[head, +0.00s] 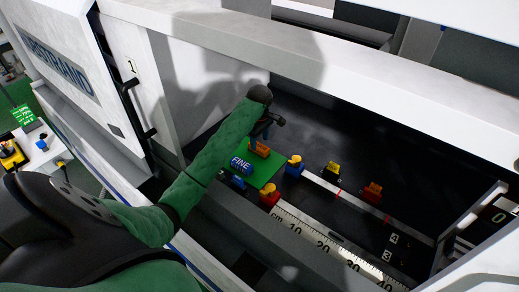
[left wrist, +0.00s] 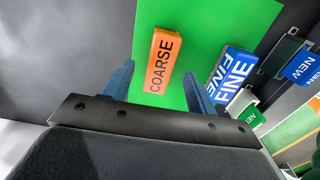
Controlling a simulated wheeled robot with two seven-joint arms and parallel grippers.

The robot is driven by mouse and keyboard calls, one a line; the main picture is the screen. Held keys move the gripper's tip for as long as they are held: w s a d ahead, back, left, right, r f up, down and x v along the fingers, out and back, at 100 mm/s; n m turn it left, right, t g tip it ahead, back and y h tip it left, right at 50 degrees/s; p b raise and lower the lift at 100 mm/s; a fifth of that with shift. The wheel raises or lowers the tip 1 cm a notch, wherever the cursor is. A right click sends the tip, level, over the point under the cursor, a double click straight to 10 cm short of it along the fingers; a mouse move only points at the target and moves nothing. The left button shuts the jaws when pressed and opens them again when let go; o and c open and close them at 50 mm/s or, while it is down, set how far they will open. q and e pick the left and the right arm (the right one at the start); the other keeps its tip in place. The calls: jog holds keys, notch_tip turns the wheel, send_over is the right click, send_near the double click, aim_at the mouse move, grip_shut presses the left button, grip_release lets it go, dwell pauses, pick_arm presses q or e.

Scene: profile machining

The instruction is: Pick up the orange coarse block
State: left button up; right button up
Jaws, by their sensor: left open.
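The orange coarse block (left wrist: 163,60) lies on a green mat (left wrist: 205,25), its label COARSE facing up in the left wrist view. It also shows in the head view (head: 259,149), partly covered by my gripper. My left gripper (left wrist: 159,72) is open and empty; its two blue fingers appear on either side of the block's near end. In the head view my left gripper (head: 261,133) is over the block, and I cannot tell the exact height gap. My right gripper is not in view.
A blue fine block (left wrist: 231,72) lies close beside the right finger in the left wrist view. Several coloured pieces stand along the ruler strip (head: 310,239) to the right. The white machine frame (head: 330,60) surrounds the work area; its dark bed (head: 350,140) has free room behind.

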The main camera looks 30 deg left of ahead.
aim_at(259, 145)
pick_arm(q)
jog(key=shift+a+f+p, duration=0.2)
jog(key=shift+f+p, duration=0.45)
jog(key=shift+p, duration=0.1)
notch_tip(259, 145, down, 2)
jog(key=shift+f+p, duration=0.1)
jog(key=shift+p, duration=0.35)
jog(key=shift+f, duration=0.45)
jog(key=c, duration=1.1)
